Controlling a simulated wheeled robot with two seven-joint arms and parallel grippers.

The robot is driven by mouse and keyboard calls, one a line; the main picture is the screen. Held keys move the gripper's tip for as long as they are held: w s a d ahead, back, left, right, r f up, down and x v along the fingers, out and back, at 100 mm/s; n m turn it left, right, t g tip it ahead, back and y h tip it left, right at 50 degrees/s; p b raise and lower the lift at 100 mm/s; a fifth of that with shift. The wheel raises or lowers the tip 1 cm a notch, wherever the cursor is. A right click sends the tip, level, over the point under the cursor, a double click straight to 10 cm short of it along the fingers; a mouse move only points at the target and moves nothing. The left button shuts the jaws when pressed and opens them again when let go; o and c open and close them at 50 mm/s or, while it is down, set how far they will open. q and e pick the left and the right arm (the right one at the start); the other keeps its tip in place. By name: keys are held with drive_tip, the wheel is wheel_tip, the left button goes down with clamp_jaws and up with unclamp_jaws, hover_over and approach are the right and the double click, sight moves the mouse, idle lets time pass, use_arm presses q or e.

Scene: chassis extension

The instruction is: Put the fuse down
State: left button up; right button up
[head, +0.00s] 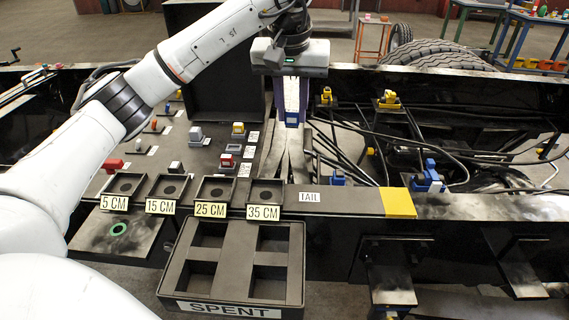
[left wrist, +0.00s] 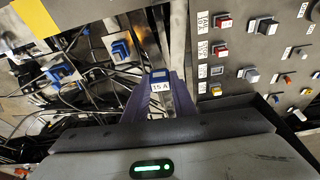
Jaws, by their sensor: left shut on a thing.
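My left gripper (head: 292,112) is shut on the fuse (left wrist: 160,78), a small blue piece with a white "15 A" label between the purple fingers in the left wrist view. My right gripper is not in view.
Square holders labelled 5 CM (head: 124,184), 15 CM (head: 169,187), 25 CM (head: 214,189) and 35 CM (head: 266,192) line the beam. Coloured switches (head: 196,134) stand on the panel left of the gripper. Black cables (head: 400,140) and blue connectors (head: 428,178) lie to the right.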

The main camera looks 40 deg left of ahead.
use_arm(q)
drive_tip(key=shift+w+a+f+n, duration=0.2)
drive_tip(key=shift+a+f, duration=0.2)
drive_tip(key=shift+a, duration=0.15)
drive_tip(key=shift+w+a+f+n, duration=0.1)
drive_tip(key=shift+w+a+f, duration=0.1)
drive_tip(key=shift+a+f, duration=0.3)
drive_tip(key=x, duration=0.2)
drive_tip(key=s+x, duration=0.1)
drive_tip(key=x, duration=0.1)
drive_tip(key=shift+d, duration=0.15)
drive_tip(key=shift+f, duration=2.3)
drive_tip(key=shift+f, duration=0.15)
drive_tip(key=o, duration=1)
drive_tip(key=v, duration=1.2)
drive_tip(key=shift+d, duration=0.1)
